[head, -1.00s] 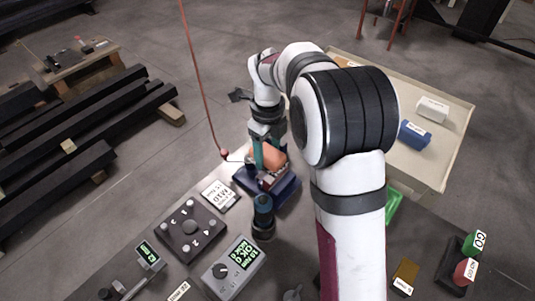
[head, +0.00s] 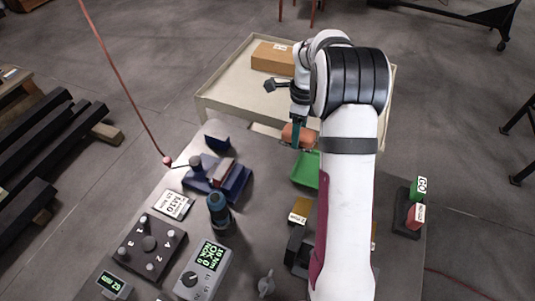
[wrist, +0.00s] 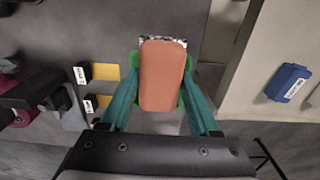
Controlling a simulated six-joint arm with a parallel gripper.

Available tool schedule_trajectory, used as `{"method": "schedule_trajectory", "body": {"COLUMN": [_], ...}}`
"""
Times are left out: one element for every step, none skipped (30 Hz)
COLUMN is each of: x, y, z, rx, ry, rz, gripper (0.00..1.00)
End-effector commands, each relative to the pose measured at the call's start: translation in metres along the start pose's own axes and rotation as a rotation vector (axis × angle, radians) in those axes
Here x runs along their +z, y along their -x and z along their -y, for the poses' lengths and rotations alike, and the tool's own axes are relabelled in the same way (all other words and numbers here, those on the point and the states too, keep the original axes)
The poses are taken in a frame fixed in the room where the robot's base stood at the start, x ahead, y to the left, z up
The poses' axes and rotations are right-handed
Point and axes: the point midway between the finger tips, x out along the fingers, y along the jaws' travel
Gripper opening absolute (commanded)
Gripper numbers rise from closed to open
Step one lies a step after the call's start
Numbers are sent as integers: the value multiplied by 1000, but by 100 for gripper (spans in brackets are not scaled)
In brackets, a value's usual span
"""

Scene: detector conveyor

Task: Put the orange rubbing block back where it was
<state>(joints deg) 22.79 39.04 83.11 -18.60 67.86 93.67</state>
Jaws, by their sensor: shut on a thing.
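The orange rubbing block (head: 298,133) is held in my gripper (head: 297,143), raised above the bench. In the wrist view the block (wrist: 161,75) fills the space between the two teal fingers of my gripper (wrist: 161,88). A green tray (head: 305,172) lies on the bench just below and beside the gripper in the head view, partly hidden by my arm. In the wrist view green edges (wrist: 133,60) show behind the block, which hides most of what is under it. The blue fixture (head: 232,184) stands to the left, with a reddish piece on it.
A beige table (head: 228,88) with a brown box (head: 271,58) stands behind. A blue block (wrist: 287,82) shows at right in the wrist view. A dark cylinder (head: 219,210), numbered plate (head: 150,243) and meter (head: 203,268) stand at left. GO and NO GO blocks (head: 415,213) stand at right.

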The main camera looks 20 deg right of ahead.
Motion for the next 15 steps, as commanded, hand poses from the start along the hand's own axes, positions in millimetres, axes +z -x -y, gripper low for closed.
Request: {"method": "schedule_trajectory", "body": {"x": [-13, -18, -23, -23, -21, -14, -6, 4, 18, 28, 37, 49, 57, 65, 73], "y": [-2, -3, -4, -6, -9, -14, -19, -25, -33, -39, -45, -52, -57, -61, -66], "z": [7, 9, 12, 13, 14, 14, 14, 14, 13, 14, 14, 13, 14, 14, 14], "rx": [1, 1, 1, 1, 2, 3, 3, 3, 3, 2, 2, 2, 2, 1, 0], "ry": [-4, -3, -1, 0, 2, 5, 6, 8, 9, 8, 8, 8, 7, 7, 5], "rz": [0, 0, 0, 0, 0, -1, -1, -1, -1, -1, -1, -1, -1, -1, 0], "gripper": [10, 10, 10, 10, 10, 10, 10, 10, 10, 10, 10, 10, 10, 10, 10]}}
